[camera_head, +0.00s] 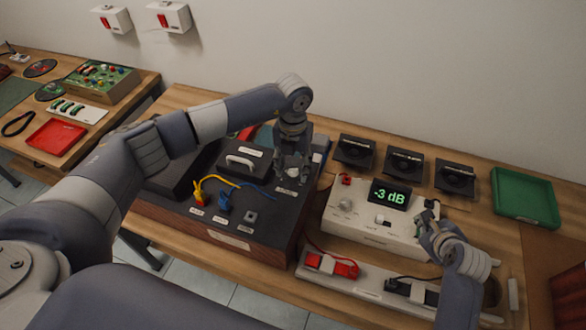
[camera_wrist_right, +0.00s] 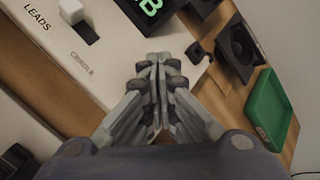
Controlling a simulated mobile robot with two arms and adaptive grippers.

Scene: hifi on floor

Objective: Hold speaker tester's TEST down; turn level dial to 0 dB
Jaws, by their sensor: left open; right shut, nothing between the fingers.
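The pale tester box (camera_head: 365,230) sits on the bench, right of centre. Its display (camera_head: 390,195) reads -3 dB in green. A rounded pale knob (camera_head: 345,205) and a small white block-shaped control (camera_head: 383,219) are on its top; I cannot read which is TEST. My right gripper (camera_head: 428,214) is shut and empty at the tester's right end. In the right wrist view its closed fingertips (camera_wrist_right: 158,62) are over the edge beside the CRADLE label.
Yellow and blue plugs with leads stand on the hi-fi unit. Several black speakers (camera_head: 405,166) line the bench behind the tester, with a green tray (camera_head: 523,195) to the right. A strip with a red clip (camera_head: 330,266) lies in front. A side table holds a red tray (camera_head: 56,137).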

